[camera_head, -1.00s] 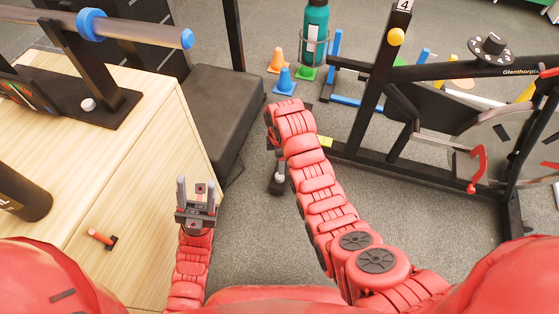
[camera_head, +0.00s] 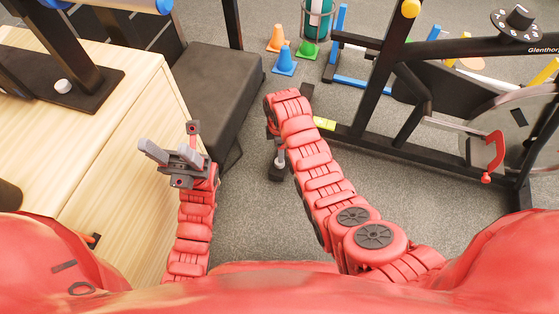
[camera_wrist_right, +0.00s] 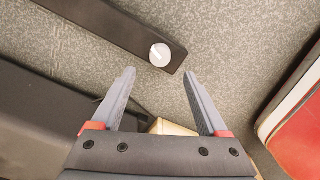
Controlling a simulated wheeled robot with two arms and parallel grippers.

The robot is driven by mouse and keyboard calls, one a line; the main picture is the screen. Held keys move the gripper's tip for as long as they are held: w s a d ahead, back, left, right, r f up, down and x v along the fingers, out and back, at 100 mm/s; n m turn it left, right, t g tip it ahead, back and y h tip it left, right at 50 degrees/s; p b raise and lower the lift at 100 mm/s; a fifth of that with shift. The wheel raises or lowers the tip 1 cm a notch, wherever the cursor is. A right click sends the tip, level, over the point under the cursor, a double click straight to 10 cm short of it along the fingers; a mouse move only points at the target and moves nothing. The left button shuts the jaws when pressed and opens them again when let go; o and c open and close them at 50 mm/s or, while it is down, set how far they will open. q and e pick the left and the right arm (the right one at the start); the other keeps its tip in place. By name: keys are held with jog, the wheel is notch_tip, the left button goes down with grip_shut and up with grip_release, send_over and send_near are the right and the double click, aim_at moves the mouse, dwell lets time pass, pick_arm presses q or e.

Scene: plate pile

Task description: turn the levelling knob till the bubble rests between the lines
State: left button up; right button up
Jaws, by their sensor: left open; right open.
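A pale round knob (camera_wrist_right: 160,54) sits on the end of a black foot bar (camera_wrist_right: 125,28) in the right wrist view. In the head view the knob (camera_head: 280,158) shows small beside my right arm. My right gripper (camera_wrist_right: 158,73) is open and empty, and the knob appears just beyond and between its fingertips, apart from them. My left gripper (camera_head: 167,138) is open and empty near the cabinet.
A wooden cabinet (camera_head: 130,130) stands left, with a black bench (camera_head: 215,95) behind it. The exercise bike (camera_head: 385,105) fills the right, with a red lever (camera_head: 492,158). Small cones (camera_head: 285,60) stand at the back. Grey floor is clear right of my right arm.

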notch_tip(320, 180, down, 4)
jog(key=shift+f+b, duration=0.15)
jog(key=shift+b, duration=0.9)
notch_tip(320, 180, down, 3)
jog(key=shift+f+b, duration=0.1)
jog(key=shift+b, duration=0.75)
pick_arm(q)
jog(key=s+a+r+m+t+y, duration=0.1)
jog(key=s+a+m+t+y, duration=0.4)
jog(key=y, duration=0.5)
jog(key=s+a+r+m+t+y, duration=0.2)
jog(key=s+a+m+t+y, duration=0.4)
jog(key=m+y, duration=0.5)
jog(key=shift+s+r+m+t+y, duration=0.15)
jog(key=shift+s+m+t+y, duration=0.2)
jog(key=shift+s+t, duration=1.2)
pick_arm(e)
jog(key=shift+f, duration=0.2)
pick_arm(q)
jog(key=shift+s+d, duration=0.1)
